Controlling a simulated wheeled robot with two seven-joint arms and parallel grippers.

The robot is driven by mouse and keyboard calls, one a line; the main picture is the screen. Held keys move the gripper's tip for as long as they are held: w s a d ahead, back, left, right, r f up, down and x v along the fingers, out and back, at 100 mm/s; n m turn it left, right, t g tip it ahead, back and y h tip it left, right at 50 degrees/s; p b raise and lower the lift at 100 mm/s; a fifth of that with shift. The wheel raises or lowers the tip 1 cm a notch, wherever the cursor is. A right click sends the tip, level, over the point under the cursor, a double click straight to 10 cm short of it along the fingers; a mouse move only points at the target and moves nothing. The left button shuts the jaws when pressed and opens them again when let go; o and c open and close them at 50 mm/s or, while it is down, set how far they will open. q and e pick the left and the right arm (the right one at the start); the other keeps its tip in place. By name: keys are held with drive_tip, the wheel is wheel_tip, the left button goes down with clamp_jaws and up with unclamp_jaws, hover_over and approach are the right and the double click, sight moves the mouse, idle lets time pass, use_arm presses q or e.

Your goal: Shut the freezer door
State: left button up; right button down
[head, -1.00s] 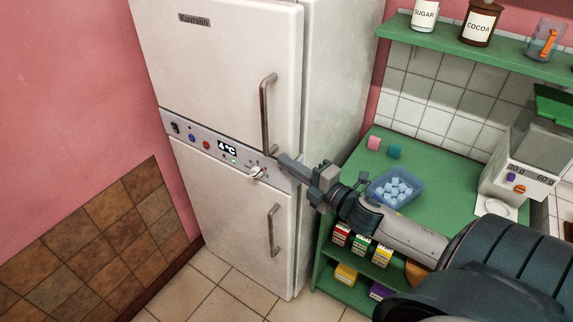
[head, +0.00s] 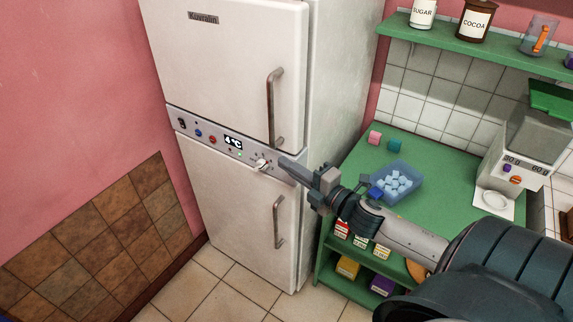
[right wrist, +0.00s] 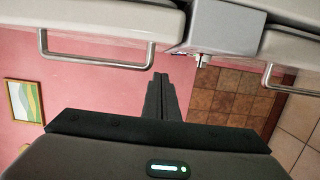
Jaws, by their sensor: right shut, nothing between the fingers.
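A white fridge-freezer stands against the pink wall, with an upper door (head: 225,65) and a lower door (head: 235,205), each with a grey bar handle. Which one is the freezer is not labelled. Both doors look flush or nearly so in the head view; a small gap cannot be ruled out. My right gripper (head: 284,161) is shut and empty, its tips close to the right end of the control panel (head: 215,140), right of the knob. In the right wrist view the shut fingers (right wrist: 168,80) point at the fridge, between the upper handle (right wrist: 95,65) and the knob (right wrist: 203,60). My left gripper is not in view.
A green counter (head: 430,165) right of the fridge holds a blue bin of ice cubes (head: 393,184), two small cubes and a scale-like appliance (head: 515,150). Boxes stand on shelves below. A green wall shelf (head: 480,48) holds jars. The tiled floor before the fridge is clear.

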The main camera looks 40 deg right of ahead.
drive_tip(key=s+b, duration=0.3)
drive_tip(key=s, duration=0.5)
drive_tip(key=shift+s+d, duration=0.3)
drive_tip(key=shift+d, duration=0.15)
drive_tip(key=shift+f, duration=0.15)
drive_tip(key=s+d+f+m+g+h+b, duration=0.1)
drive_tip(key=s+d+f+m+g+h, duration=0.25)
drive_tip(key=f, duration=1.35)
drive_tip(key=d+f+m+g+h+b, duration=0.15)
drive_tip(key=d+f+m, duration=0.4)
drive_tip(key=f, duration=1.05)
drive_tip(key=s+a+f+m+g, duration=0.1)
drive_tip(key=s+f+m+g, duration=0.35)
drive_tip(key=f, duration=1.05)
drive_tip(key=s+a+f+g, duration=0.1)
drive_tip(key=s+a+f, duration=0.3)
drive_tip(key=s+f, duration=0.35)
drive_tip(key=s+a+f+g, duration=0.2)
drive_tip(key=s+a+f, duration=0.1)
drive_tip(key=s+f, duration=0.4)
drive_tip(key=s+a+f+m+g+y+b, duration=0.1)
drive_tip(key=s+a+f+m+g+y, duration=0.1)
drive_tip(key=s+a+f, duration=1.1)
drive_tip(key=s+a+m+g, duration=0.1)
drive_tip(key=s+g, duration=0.1)
drive_tip(key=s, duration=0.2)
drive_tip(key=shift+a+m+b, duration=0.35)
drive_tip(key=shift+b, duration=0.05)
